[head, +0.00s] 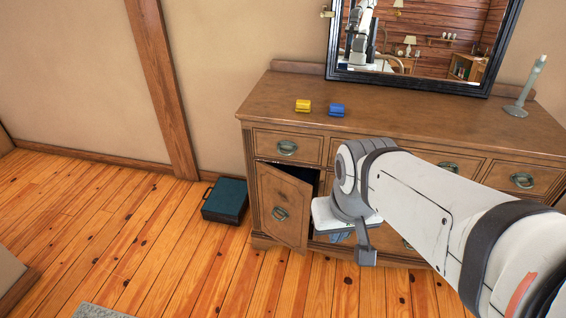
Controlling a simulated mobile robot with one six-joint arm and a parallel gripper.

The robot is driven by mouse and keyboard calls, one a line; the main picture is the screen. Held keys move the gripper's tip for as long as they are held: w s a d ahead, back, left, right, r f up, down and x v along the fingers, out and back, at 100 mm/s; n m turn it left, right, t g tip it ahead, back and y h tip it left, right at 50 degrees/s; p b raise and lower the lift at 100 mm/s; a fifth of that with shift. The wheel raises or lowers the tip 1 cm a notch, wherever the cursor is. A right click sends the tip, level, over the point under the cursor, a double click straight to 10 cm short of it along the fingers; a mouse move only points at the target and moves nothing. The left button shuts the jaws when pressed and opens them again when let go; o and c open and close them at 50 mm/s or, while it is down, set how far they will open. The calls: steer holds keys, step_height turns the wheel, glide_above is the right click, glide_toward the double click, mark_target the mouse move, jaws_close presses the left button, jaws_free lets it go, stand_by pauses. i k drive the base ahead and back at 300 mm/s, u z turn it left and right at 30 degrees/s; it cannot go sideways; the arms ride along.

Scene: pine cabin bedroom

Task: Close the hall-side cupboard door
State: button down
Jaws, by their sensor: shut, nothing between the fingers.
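The wooden dresser (400,118) has a cupboard door (280,205) at its lower left, with a round metal pull. The door stands ajar: its left edge is at the cabinet's side and its right edge is swung out. A dark gap shows above and behind it. No other open door is visible, though my arm covers much of the dresser's right front. My gripper (341,236) is shut and empty, just right of the door's free edge and in front of the dresser. Its fingertips are partly hidden by my wrist, and I cannot tell whether they touch anything.
A dark green case (225,201) lies on the floor left of the door. A yellow object (303,106), a blue object (337,110) and a candlestick (525,90) stand on the dresser top, below a mirror (415,45). The plank floor in front of the door is clear.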

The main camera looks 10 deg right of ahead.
mark_target(285, 200)
steer(key=z, duration=0.2)
steer(key=i, duration=0.85)
steer(key=u, duration=0.1)
